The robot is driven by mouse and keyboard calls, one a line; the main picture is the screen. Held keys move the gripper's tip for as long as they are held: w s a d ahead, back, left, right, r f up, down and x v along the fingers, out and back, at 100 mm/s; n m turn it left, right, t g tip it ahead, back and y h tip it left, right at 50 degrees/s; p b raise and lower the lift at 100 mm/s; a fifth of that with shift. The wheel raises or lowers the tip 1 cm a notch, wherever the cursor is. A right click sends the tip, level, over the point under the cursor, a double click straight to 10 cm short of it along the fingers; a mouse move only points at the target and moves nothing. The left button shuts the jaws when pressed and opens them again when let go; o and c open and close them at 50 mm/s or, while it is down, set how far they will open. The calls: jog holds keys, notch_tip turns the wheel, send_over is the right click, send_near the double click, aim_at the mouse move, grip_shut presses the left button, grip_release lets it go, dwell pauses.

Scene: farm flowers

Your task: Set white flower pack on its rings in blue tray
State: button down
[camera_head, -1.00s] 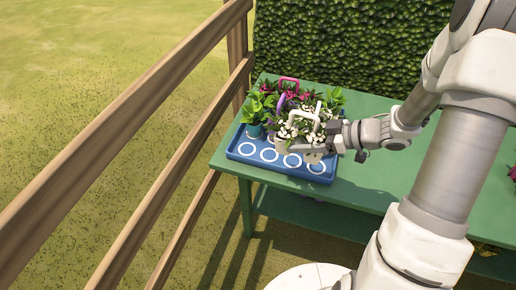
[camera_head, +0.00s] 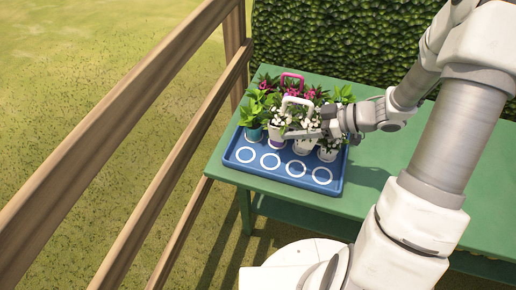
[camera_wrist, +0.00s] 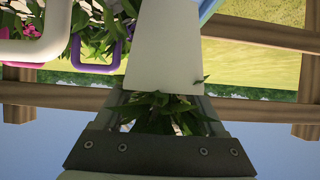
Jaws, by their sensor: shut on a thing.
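The white flower pack (camera_head: 278,132), white pots with white flowers and a white handle, is held over the middle of the blue tray (camera_head: 325,186). My gripper (camera_head: 300,134) reaches in from the right and is shut on the pack. The tray's front row of white rings (camera_head: 270,160) is bare. I cannot tell whether the pack's pots touch the tray.
A pink-handled pack (camera_head: 292,82) and green plants (camera_head: 262,102) stand in the tray's back part. A purple handle (camera_wrist: 96,52) shows in the wrist view. The green table (camera_head: 385,175) is clear right of the tray. A wooden fence (camera_head: 150,130) runs along the left.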

jog(key=b+x, duration=0.1)
jog(key=x, duration=0.2)
jog(key=s+x, duration=0.1)
jog(key=x, duration=0.3)
jog(key=s+b+x, duration=0.1)
jog(key=x, duration=0.3)
jog(key=shift+s+a+f+b, duration=0.2)
jog(key=shift+a+f+b, duration=0.1)
jog(key=shift+b, duration=0.05)
jog(key=shift+f+b, duration=0.65)
jog(key=shift+f, duration=1.2)
jog(key=shift+f, duration=0.2)
jog(key=shift+c, duration=1.2)
grip_release()
jog(key=shift+r, duration=0.1)
